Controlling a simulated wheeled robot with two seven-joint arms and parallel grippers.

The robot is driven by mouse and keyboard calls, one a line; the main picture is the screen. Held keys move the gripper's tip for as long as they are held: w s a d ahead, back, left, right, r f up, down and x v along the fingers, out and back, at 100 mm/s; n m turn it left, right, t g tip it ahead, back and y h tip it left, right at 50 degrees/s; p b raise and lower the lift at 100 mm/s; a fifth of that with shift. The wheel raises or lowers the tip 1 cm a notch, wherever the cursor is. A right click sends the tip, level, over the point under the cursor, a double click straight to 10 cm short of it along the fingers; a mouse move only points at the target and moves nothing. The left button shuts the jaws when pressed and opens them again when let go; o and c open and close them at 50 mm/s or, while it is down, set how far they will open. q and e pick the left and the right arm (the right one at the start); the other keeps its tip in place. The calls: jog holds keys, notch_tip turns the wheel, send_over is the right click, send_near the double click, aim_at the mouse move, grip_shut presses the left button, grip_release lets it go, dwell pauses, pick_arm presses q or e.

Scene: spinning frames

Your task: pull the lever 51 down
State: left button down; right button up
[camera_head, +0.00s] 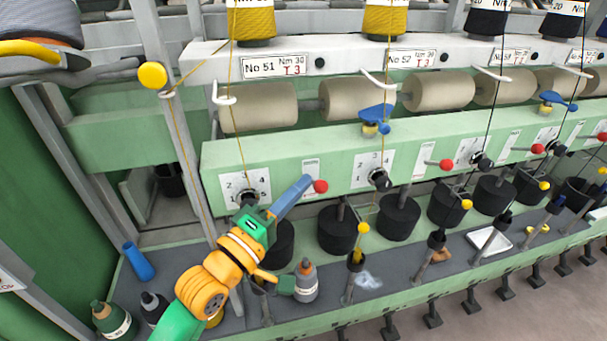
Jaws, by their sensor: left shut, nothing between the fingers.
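The lever of position 51 shows as a red ball knob (320,186) in front of a small white scale plate on the green machine rail, below the sign No 51 (270,66). My left gripper (306,183) reaches up from the lower left. Its blue fingers are shut and empty, with their tips right beside the left side of the red knob. I cannot tell whether they touch it. The lever's shaft is mostly hidden behind the knob and fingers. My right gripper is not in view.
A dial plate (245,186) is left of the fingers. Black cylinders (336,230) hang below the rail. Bottles (306,281) and a blue cone (139,262) stand on the lower shelf.

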pick_arm(q)
jog(key=shift+w+d+r, duration=0.1)
jog(key=shift+w+d, duration=0.25)
jog(key=shift+w, duration=0.15)
